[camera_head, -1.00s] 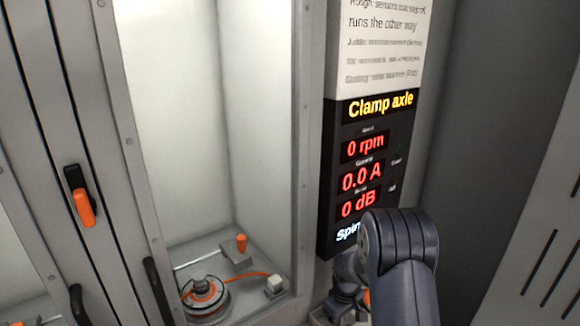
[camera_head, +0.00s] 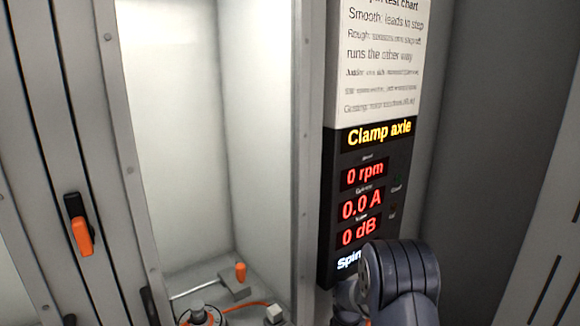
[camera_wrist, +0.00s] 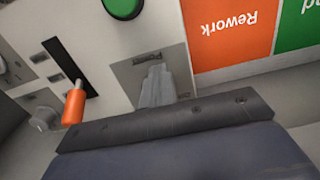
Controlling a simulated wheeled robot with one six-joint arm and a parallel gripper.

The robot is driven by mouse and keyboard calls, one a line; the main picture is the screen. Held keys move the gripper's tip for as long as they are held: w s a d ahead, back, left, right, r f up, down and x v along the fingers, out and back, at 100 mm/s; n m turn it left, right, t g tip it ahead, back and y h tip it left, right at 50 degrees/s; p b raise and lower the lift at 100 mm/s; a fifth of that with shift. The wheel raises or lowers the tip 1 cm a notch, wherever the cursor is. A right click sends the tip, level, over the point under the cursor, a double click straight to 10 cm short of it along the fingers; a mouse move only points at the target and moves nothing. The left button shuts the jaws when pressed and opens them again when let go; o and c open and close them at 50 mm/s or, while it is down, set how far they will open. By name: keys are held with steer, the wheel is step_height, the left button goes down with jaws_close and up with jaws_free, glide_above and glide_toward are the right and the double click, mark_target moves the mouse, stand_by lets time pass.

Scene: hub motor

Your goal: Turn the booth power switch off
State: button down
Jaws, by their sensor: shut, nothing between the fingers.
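In the wrist view a grey plate (camera_wrist: 126,72) with a small label, perhaps reading "Power" upside down, sits on a pale panel. My gripper (camera_wrist: 154,72) is shut and empty, its fingertips right in front of this plate. The fingers cover the plate's middle, so the switch itself and its position are hidden. I cannot tell whether the fingertips touch it. In the head view my arm is at the lower right and hides the gripper. The display (camera_head: 366,205) there reads "Clamp axle", 0 rpm, 0.0 A and 0 dB.
On the same panel are an orange-handled lever (camera_wrist: 73,105) in a black slot, a grey knob (camera_wrist: 42,119) and a green button (camera_wrist: 123,6). An orange "Rework" area (camera_wrist: 229,30) lies beside them. The booth's orange latch handle (camera_head: 82,236) is at left in the head view.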

steer(key=shift+w+d, duration=0.15)
steer(key=shift+w+d+f+b, duration=0.1)
steer(key=shift+w+d+b, duration=0.15)
steer(key=shift+b, duration=0.35)
steer(key=shift+d, duration=0.3)
steer(key=shift+w+b, duration=0.1)
steer(key=shift+b, duration=0.25)
steer(key=shift+w+d+b, duration=0.25)
steer(key=shift+d+b, duration=0.05)
steer(key=shift+d, duration=0.05)
steer(key=shift+w+d, duration=0.15)
steer(key=shift+w, duration=0.1)
